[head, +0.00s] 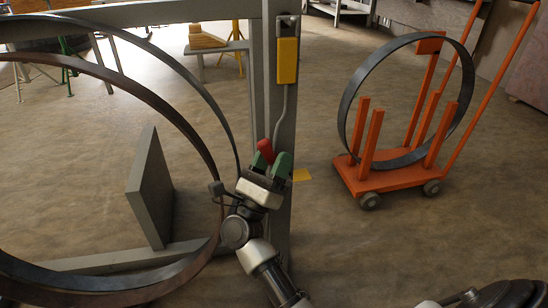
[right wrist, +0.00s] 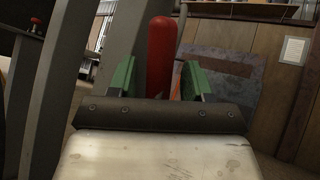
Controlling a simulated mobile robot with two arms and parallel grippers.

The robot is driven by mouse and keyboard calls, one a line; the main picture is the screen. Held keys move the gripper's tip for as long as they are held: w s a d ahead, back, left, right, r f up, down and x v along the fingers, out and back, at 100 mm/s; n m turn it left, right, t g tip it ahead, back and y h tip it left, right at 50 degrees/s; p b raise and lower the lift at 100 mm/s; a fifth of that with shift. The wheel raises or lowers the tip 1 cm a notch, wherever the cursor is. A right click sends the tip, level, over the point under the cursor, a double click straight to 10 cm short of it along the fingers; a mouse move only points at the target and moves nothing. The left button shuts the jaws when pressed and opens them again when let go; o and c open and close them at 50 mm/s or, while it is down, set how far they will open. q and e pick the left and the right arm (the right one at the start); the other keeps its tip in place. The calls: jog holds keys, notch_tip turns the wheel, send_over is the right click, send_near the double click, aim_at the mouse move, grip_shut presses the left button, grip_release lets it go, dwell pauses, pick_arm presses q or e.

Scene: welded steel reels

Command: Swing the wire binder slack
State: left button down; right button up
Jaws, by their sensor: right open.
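A red rounded handle (head: 265,150), which looks like the binder's lever, stands in front of the grey post. In the right wrist view the red handle (right wrist: 161,58) is upright between the two green fingers of my right gripper (right wrist: 157,78). In the head view my right gripper (head: 271,163) is at the handle, beside the reel's rim. Its fingers are apart, with a small gap visible on the handle's right side. The handle's lower end is hidden behind the gripper. The large steel reel (head: 190,105) fills the left side. My left gripper is not in view.
A grey post (head: 272,40) with a yellow box (head: 288,60) rises directly behind the gripper. A grey plate (head: 150,190) stands inside the reel. An orange cart (head: 400,177) carrying a steel ring (head: 352,95) is at right.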

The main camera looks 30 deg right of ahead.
jog(key=v, duration=1)
jog(key=shift+a+f, duration=0.15)
jog(key=shift+f, duration=0.1)
